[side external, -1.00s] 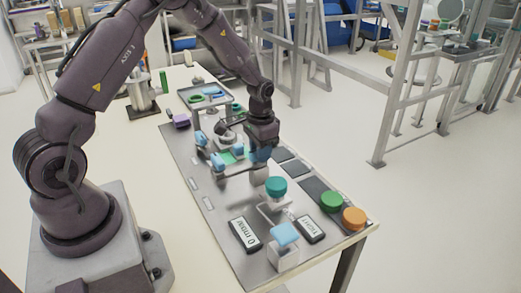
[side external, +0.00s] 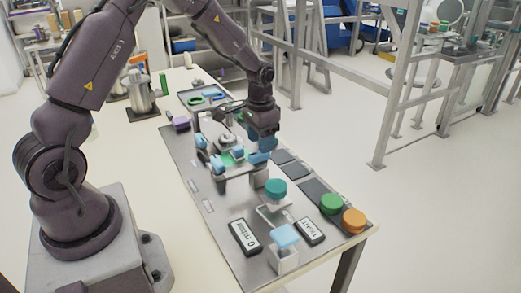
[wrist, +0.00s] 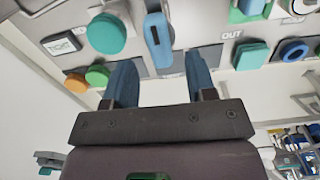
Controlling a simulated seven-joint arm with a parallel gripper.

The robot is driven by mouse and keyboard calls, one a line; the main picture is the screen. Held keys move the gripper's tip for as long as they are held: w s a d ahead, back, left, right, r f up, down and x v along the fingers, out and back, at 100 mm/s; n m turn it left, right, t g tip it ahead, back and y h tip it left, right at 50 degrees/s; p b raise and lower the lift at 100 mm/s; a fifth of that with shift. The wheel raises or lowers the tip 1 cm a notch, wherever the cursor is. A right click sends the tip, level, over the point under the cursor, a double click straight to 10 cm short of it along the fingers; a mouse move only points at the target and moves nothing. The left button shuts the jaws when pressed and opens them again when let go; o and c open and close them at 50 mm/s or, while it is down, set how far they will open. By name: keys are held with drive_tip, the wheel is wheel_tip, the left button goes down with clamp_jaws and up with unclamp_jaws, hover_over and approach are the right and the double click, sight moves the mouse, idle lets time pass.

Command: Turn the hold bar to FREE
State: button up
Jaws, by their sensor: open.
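My gripper (side external: 262,152) is over the middle of the grey panel (side external: 225,220), pointing down, with its blue fingers apart. In the wrist view the fingers (wrist: 160,75) are apart and nothing shows held between them. A lever with a blue grip (wrist: 158,42) lies beyond the gap between the fingertips; it may be the hold bar, but I cannot tell for sure. In the side view, light blue parts (side external: 237,153) on a metal frame stand left of my gripper. I cannot read a FREE label; an OUT label shows in the wrist view.
A teal knob (side external: 276,187), a green button (side external: 331,204), an orange button (side external: 354,220) and a light blue block (side external: 285,235) are near the panel's front end. A display (side external: 244,237) reads 0 mbar. A purple block (side external: 181,124) is at the panel's far left.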

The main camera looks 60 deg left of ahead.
sight(252, 157)
wheel_tip(252, 157, up, 9)
idle(0.5)
drive_tip(key=s+d+r+t, duration=0.2)
drive_tip(key=s+d+r, duration=0.4)
drive_tip(key=s, duration=0.4)
drive_tip(key=s+d+r+t, duration=0.3)
drive_tip(key=s+d+r, duration=0.3)
drive_tip(key=s, duration=0.5)
drive_tip(key=shift+s+d+r+t, duration=0.2)
drive_tip(key=shift+d+r+t, duration=0.1)
drive_tip(key=shift+r, duration=0.2)
